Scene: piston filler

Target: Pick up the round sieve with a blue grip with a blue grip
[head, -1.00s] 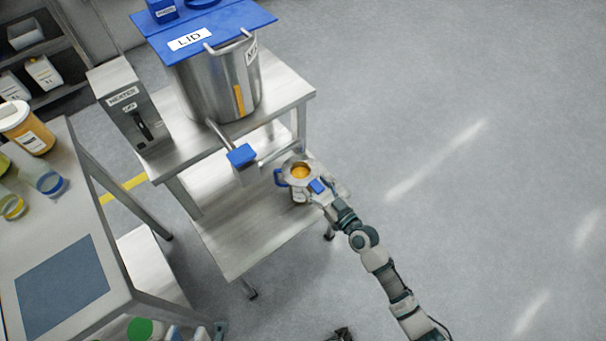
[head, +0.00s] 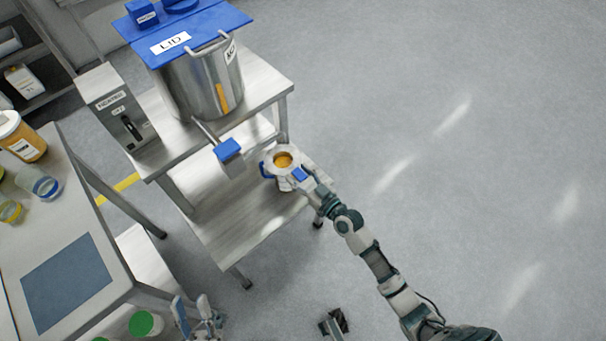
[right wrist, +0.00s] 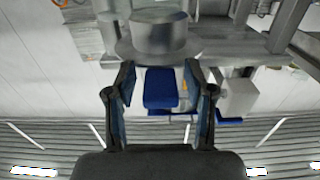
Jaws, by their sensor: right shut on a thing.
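The round metal sieve (head: 283,151) is in the head view beside the metal stand, with something orange inside its ring. Its blue grip (head: 299,174) points toward my right gripper (head: 307,182). In the right wrist view the sieve's round metal body (right wrist: 163,38) lies beyond the fingertips, and the blue grip (right wrist: 160,88) sits between the fingers of my right gripper (right wrist: 160,90), which is shut on it. A pale vessel with a blue handle (head: 264,169) shows just under the sieve; its lower part is hidden. My left gripper (head: 195,309) is at the bottom, open and empty.
A steel pot (head: 206,85) with a blue lid (head: 205,28) stands on the metal stand (head: 270,83). A blue-topped outlet (head: 228,150) juts out left of the sieve. A heater box (head: 119,108) stands beside the pot. A table (head: 70,215) with jars is at left. Floor at right is clear.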

